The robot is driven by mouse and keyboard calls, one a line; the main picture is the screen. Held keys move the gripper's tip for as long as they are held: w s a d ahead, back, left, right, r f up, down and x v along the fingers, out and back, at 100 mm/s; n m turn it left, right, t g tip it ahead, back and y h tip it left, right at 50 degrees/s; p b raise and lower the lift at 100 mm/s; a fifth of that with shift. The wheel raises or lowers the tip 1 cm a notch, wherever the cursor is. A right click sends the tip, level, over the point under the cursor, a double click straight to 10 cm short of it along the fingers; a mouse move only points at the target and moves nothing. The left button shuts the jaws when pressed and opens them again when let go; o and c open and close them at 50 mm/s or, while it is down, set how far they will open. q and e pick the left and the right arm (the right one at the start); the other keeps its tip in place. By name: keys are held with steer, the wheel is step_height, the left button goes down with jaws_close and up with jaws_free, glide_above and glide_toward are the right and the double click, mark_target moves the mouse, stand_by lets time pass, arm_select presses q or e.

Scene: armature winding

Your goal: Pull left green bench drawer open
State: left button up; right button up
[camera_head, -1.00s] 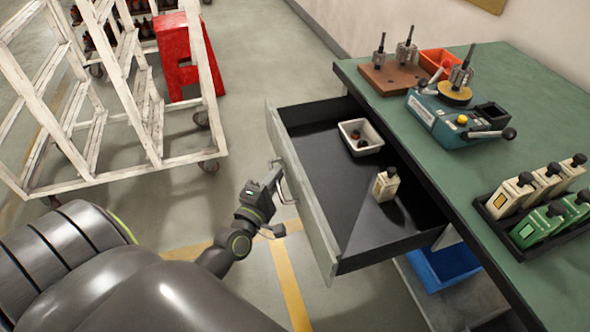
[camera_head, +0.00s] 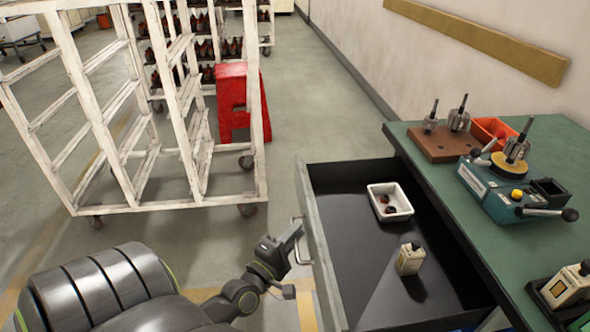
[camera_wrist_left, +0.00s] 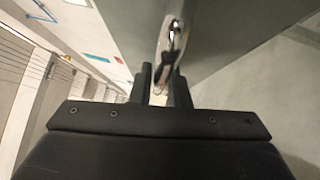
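The green bench's left drawer (camera_head: 352,246) is pulled well out, with its dark interior showing. Its grey front panel (camera_head: 322,262) faces left and carries a metal handle (camera_head: 298,241). The handle also shows in the left wrist view (camera_wrist_left: 173,42). My left gripper (camera_head: 296,232) is at the handle, outside the front panel. In the left wrist view the two dark fingers (camera_wrist_left: 160,84) stand apart, with the handle's near end between them and a light gap beside it. Firm contact cannot be seen. My right gripper is not in view.
The drawer holds a white tray (camera_head: 389,202) with small dark parts and a cream block (camera_head: 410,259). The green bench top (camera_head: 440,180) carries fixtures. A white rack cart (camera_head: 165,207) and red stand (camera_head: 231,98) are left; clear floor lies between cart and drawer.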

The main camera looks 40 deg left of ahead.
arm_select(q)
steer(key=o, duration=0.3)
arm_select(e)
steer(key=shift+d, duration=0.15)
arm_select(q)
steer(key=shift+s+f, duration=0.1)
steer(key=shift+s, duration=0.1)
steer(key=s+d+f+b, duration=0.2)
steer(key=s+b, duration=0.4)
steer(key=s, duration=1)
steer(key=shift+s+d+b, duration=0.15)
steer(key=shift+s+b, duration=0.2)
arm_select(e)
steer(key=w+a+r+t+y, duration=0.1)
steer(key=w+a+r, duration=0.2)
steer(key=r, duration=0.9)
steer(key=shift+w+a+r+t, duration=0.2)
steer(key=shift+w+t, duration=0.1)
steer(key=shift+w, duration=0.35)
arm_select(q)
steer(key=shift+f, duration=0.15)
